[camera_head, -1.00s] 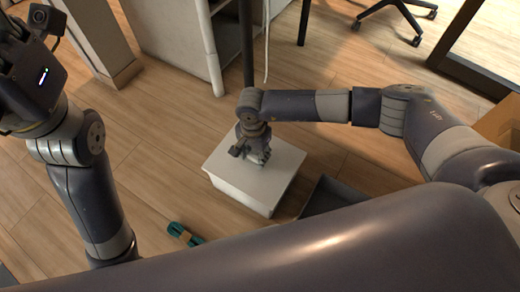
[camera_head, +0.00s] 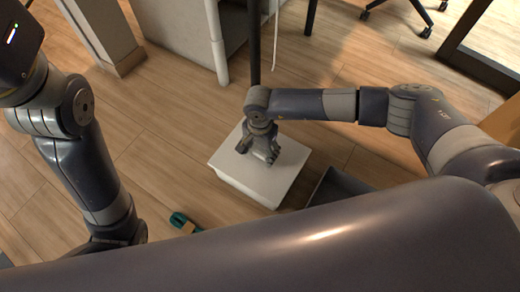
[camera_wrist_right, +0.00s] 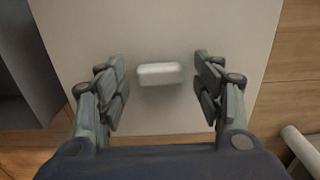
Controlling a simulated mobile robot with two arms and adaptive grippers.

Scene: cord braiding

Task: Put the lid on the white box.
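The white box (camera_head: 247,193) stands on the floor in the middle of the head view. A flat white lid (camera_head: 290,160) covers its top; I cannot tell whether it is fully seated. In the right wrist view the lid (camera_wrist_right: 160,25) shows as a pale flat surface with a small white block-shaped handle (camera_wrist_right: 160,74). My right gripper (camera_head: 268,156) is over the lid, pointing down. In the right wrist view its fingers are spread, one on each side of the handle, with gaps between. My left arm is at the left; its gripper is outside the frame.
A dark open tray or bin (camera_head: 338,187) stands right of the box. A green bundle (camera_head: 183,222) lies on the floor at front left. A grey cabinet (camera_head: 185,35) and a dark post (camera_head: 253,50) stand behind. Wooden floor is clear left of the box.

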